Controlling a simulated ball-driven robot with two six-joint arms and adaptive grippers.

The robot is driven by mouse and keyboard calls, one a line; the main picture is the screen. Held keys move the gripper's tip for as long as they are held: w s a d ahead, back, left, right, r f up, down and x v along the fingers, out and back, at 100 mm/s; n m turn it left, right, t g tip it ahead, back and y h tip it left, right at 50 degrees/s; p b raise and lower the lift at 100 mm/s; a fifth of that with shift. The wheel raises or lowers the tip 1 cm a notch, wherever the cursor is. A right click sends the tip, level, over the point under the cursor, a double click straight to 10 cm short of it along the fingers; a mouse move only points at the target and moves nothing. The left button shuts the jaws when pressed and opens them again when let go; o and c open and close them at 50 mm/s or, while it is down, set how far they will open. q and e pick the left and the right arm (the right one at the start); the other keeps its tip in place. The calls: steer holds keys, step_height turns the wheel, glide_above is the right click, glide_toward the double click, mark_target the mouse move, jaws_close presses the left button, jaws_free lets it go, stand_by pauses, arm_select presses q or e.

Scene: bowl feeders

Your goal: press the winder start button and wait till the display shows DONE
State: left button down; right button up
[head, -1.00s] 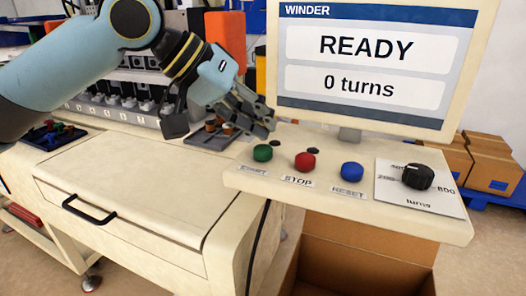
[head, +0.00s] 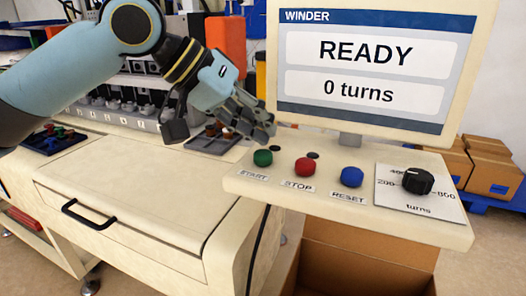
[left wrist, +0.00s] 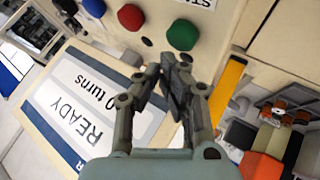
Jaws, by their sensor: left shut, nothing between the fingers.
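The winder display (head: 365,65) reads READY and 0 turns. On the panel below it are the green START button (head: 263,158), the red STOP button (head: 305,165) and the blue RESET button (head: 351,176). My left gripper (head: 268,128) is shut and empty, above and just behind the green button and apart from it in the head view. In the left wrist view the fingertips (left wrist: 172,58) lie just below the green button (left wrist: 183,35), with the red button (left wrist: 131,17) to its left. My right gripper is not in view.
A black turns knob (head: 418,181) sits at the panel's right. A small tray with copper-coloured spools (head: 213,140) lies left of the panel. A cream drawer unit (head: 125,195) stands in front. Cardboard boxes (head: 490,170) stand at the right.

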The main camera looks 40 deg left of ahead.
mark_target(261, 150)
arm_select(q)
steer(key=shift+f, duration=0.2)
steer(key=shift+f, duration=0.2)
steer(key=shift+f, duration=0.8)
stand_by(0.9)
steer(key=shift+r, duration=0.1)
steer(key=shift+r+p, duration=1.15)
steer(key=shift+p, duration=0.1)
step_height(261, 150, up, 5)
steer(key=p, duration=0.6)
